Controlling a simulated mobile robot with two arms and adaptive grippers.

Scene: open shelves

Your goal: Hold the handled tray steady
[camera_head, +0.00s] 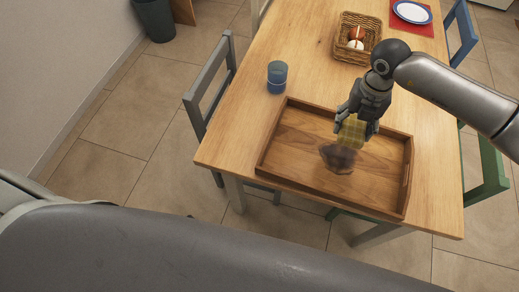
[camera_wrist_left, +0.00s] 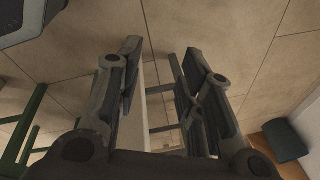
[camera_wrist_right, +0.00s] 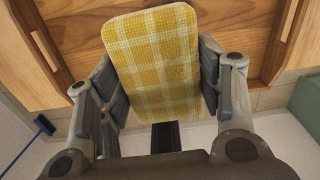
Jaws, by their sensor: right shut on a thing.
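The wooden handled tray (camera_head: 300,140) lies flat on the table, with a handle slot in its right end wall. My right gripper (camera_head: 357,128) is above the tray's middle, shut on a yellow-and-white checked pad (camera_head: 350,131). The right wrist view shows the pad (camera_wrist_right: 155,60) between the fingers, with the tray (camera_wrist_right: 85,35) behind it. A dark shadow lies on the tray floor below the pad, which looks raised off the tray. My left gripper (camera_wrist_left: 155,58) shows only in its wrist view, fingers apart and empty, away from the tray, with floor behind it.
A blue cup (camera_head: 277,77) stands just beyond the tray's far left corner. A wicker basket (camera_head: 344,55) with round items and a plate (camera_head: 411,12) on a red mat are farther back. Chairs stand around the table, a grey one (camera_head: 207,88) at left. Bare table (camera_head: 310,35) lies behind the cup.

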